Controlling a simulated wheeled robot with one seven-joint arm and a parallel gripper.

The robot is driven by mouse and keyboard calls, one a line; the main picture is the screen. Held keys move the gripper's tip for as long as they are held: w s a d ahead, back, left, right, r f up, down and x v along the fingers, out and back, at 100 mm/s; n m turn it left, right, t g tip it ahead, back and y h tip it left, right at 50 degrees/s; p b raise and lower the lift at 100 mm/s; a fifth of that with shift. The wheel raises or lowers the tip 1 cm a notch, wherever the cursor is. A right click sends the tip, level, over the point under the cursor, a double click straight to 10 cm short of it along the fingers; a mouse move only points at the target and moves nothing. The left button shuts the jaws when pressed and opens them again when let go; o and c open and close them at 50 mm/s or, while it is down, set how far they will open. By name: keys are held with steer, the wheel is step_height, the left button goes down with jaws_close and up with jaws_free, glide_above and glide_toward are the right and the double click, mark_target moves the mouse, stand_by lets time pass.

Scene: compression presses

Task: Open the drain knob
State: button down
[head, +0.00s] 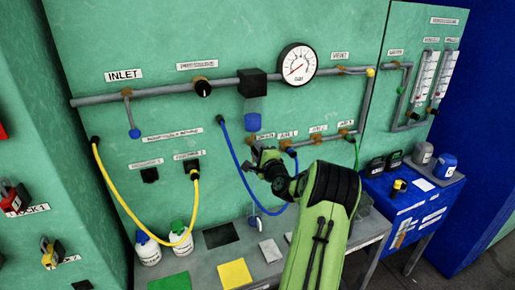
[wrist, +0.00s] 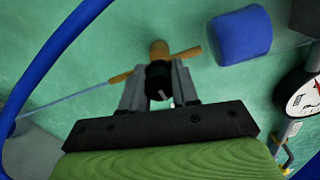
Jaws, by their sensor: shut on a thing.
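The drain knob is a small black knob (wrist: 158,82) with a pale mark, on a brass fitting (wrist: 160,50) on the green panel. My gripper (wrist: 160,74) is shut on the knob, with one grey finger on each side of it. In the head view my gripper (head: 257,152) is at the panel just under a small label (head: 262,135) that seems to read DRAIN.
A blue bowl (wrist: 240,35) sits close by the fitting, below a black block (head: 252,83). A blue hose (head: 232,153) loops beside my gripper. The pressure gauge (head: 297,64) is above right.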

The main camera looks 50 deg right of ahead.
steer(key=shift+s+m, duration=0.1)
steer(key=shift+m, duration=0.5)
steer(key=shift+f+p, duration=0.1)
steer(key=shift+p, duration=0.2)
steer(key=c, duration=0.8)
jaws_free()
steer(key=shift+d, duration=0.1)
steer(key=shift+c, duration=0.2)
steer(key=b+v, duration=0.5)
steer(key=v, duration=1)
steer(key=shift+s+a, duration=0.25)
steer(key=shift+s, duration=0.05)
